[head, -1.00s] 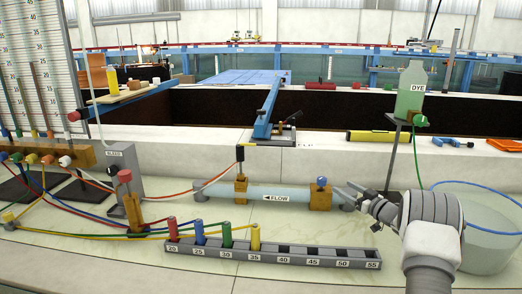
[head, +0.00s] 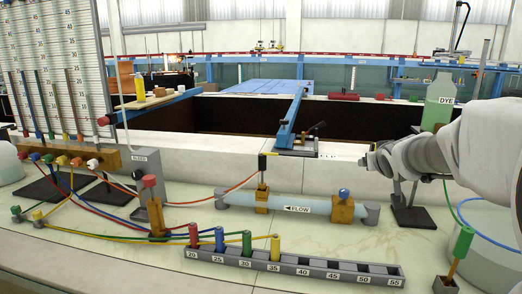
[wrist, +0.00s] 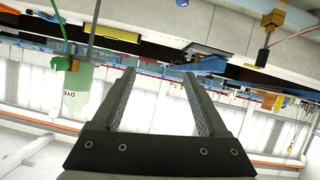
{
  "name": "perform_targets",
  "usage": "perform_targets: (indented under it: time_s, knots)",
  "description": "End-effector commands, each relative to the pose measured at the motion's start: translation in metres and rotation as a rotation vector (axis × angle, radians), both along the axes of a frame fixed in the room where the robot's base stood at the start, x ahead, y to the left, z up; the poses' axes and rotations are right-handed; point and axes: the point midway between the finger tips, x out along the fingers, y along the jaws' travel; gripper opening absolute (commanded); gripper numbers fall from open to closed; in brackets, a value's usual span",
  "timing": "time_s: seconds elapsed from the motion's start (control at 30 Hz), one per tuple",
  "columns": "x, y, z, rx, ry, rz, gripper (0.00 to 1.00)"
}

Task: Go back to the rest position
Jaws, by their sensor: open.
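My gripper (head: 374,160) is raised in the head view, above the right end of the clear flow tube (head: 268,204), and looks empty. In the wrist view its two fingers (wrist: 157,78) stand apart with nothing between them. That view is upside down, with the green dye bottle (wrist: 72,92) left of the fingers. In the head view the dye bottle (head: 438,104) stands behind my arm, its lower part hidden.
The slotted rack (head: 330,272) holds red, blue, green and yellow plugs at its left. A green-handled plug (head: 462,242) stands in a small holder at front right. Coloured tubes cross the bench at left, below the manometer board (head: 60,70). A blue arm (head: 290,122) spans the flume.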

Motion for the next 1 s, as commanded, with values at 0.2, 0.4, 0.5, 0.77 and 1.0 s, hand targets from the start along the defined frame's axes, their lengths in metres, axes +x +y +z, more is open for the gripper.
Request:
perform_targets:
  time_s: [0.2,0.4,0.5,0.77,1.0]
  knots:
    - [-0.089,0.04,-0.006,0.049,0.158,-0.029,0.77]
    - [-0.177,0.078,-0.03,0.103,0.324,-0.009,0.77]
    - [-0.221,0.098,-0.047,0.132,0.411,0.017,0.77]
    - [-0.319,0.139,-0.089,0.191,0.604,0.112,0.77]
    - [-0.335,0.145,-0.047,0.203,0.643,0.131,0.77]
